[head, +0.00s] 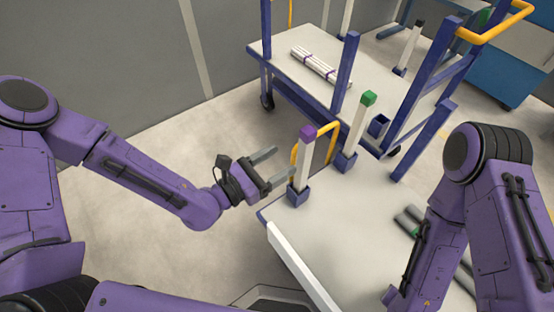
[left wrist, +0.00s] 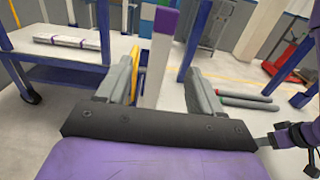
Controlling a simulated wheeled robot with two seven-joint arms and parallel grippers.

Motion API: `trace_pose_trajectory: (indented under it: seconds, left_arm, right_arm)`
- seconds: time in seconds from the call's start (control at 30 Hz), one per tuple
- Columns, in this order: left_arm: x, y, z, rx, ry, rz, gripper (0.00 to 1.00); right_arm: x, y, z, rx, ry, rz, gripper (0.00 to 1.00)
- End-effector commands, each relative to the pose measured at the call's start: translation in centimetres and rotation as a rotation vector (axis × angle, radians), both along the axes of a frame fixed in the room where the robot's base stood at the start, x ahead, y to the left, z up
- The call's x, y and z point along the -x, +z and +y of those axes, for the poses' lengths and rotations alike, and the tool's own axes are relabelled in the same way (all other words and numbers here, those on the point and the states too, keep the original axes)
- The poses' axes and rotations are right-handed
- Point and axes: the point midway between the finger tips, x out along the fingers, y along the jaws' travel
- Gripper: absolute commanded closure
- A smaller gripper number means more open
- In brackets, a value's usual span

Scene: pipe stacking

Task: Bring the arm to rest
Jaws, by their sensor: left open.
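My left gripper (head: 281,162) is open and empty, just left of a white post (head: 302,163) with a purple top. That post stands upright in a blue socket (head: 298,196) at the corner of the light table (head: 340,225). In the left wrist view the post (left wrist: 160,65) shows ahead, between the two grey fingers (left wrist: 163,85), with no visible contact. A second white post with a green top (head: 359,126) stands in another blue socket (head: 345,162).
A blue-framed cart (head: 285,62) behind carries a bundle of white pipes (head: 320,66). A yellow handle (head: 326,128) rises by the posts. Grey pipes (head: 408,222) lie on the table near my right arm. Bare floor (head: 185,150) lies left of the table.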

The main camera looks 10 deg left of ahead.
Motion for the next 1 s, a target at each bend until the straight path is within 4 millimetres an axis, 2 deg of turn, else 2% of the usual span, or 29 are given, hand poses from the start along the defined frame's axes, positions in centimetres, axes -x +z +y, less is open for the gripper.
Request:
trace_pose_trajectory:
  seconds: [0.27,0.37,0.5,0.57,0.67,0.77,0.87,0.97,1.0]
  left_arm:
    - [0.0,0.0,0.0,-0.004,0.000,-0.004,0.34]
    - [0.0,0.0,0.0,-0.059,0.000,-0.057,0.34]
    - [-0.5,-1.0,0.7,-0.291,0.041,-0.204,0.34]
    - [-0.7,-2.2,1.5,-0.431,0.064,-0.250,0.34]
    - [-0.4,-5.0,2.9,-0.694,0.065,-0.296,0.34]
    - [1.1,-8.5,4.6,-0.986,0.004,-0.316,0.34]
    - [4.0,-12.4,7.1,-1.314,-0.146,-0.317,0.34]
    - [8.8,-16.3,11.3,-1.672,-0.422,-0.299,0.34]
    - [11.1,-17.4,13.4,-1.801,-0.561,-0.284,0.34]
  right_arm:
    - [0.0,0.0,0.0,0.000,0.000,0.000,0.57]
    - [0.0,0.0,0.0,0.000,0.000,0.000,0.57]
    - [0.0,0.0,0.0,0.000,0.000,0.000,0.57]
    - [0.0,0.0,0.0,0.000,0.000,0.000,0.57]
    - [0.0,0.2,0.0,0.000,0.000,0.000,0.57]
    - [0.0,0.8,0.0,0.000,0.000,0.000,0.57]
    - [0.0,1.7,0.0,0.000,0.000,0.000,0.57]
    - [0.0,3.1,0.0,0.000,0.000,0.000,0.57]
    - [0.0,3.7,0.0,0.000,0.000,0.000,0.57]
